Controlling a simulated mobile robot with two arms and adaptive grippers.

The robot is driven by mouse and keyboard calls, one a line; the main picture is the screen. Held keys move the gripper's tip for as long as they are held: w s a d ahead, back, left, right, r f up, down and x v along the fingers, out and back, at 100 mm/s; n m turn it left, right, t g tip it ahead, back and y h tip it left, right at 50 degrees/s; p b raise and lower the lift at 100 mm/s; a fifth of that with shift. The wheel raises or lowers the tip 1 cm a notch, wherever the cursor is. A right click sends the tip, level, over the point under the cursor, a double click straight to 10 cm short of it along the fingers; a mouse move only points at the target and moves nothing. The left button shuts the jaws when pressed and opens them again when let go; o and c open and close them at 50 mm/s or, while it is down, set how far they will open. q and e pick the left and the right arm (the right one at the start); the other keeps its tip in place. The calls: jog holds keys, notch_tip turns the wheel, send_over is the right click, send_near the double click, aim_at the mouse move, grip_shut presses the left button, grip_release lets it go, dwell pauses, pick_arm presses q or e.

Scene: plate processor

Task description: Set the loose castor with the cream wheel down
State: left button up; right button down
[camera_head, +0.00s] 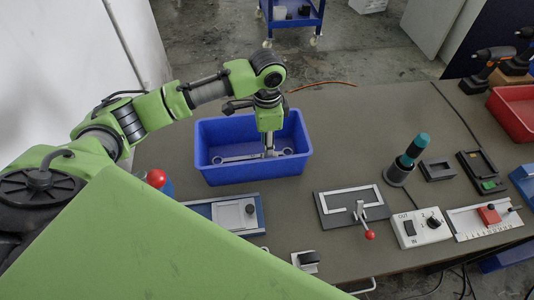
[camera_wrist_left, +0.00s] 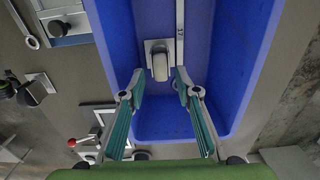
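The loose castor with the cream wheel (camera_wrist_left: 160,67) is inside the blue bin, with its square metal plate behind the wheel in the left wrist view. My left gripper (camera_wrist_left: 159,79) is open, its fingertips on either side of the castor with a gap visible on both sides. In the head view my left gripper (camera_head: 268,153) reaches down into the blue bin (camera_head: 225,176), and the castor cannot be made out clearly beside it. I cannot tell the exact height of the fingertips above the bin floor. My right gripper is in neither view.
A long wrench (camera_head: 238,158) lies in the bin near the castor. Another castor with a dark wheel (camera_head: 307,258) sits on the table's front edge. A blue-edged tray (camera_head: 259,213), a toggle clamp fixture (camera_head: 343,210) and a switch box (camera_head: 421,228) stand near the bin.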

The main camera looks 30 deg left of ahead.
pick_arm(q)
jog(key=shift+r, duration=2.75)
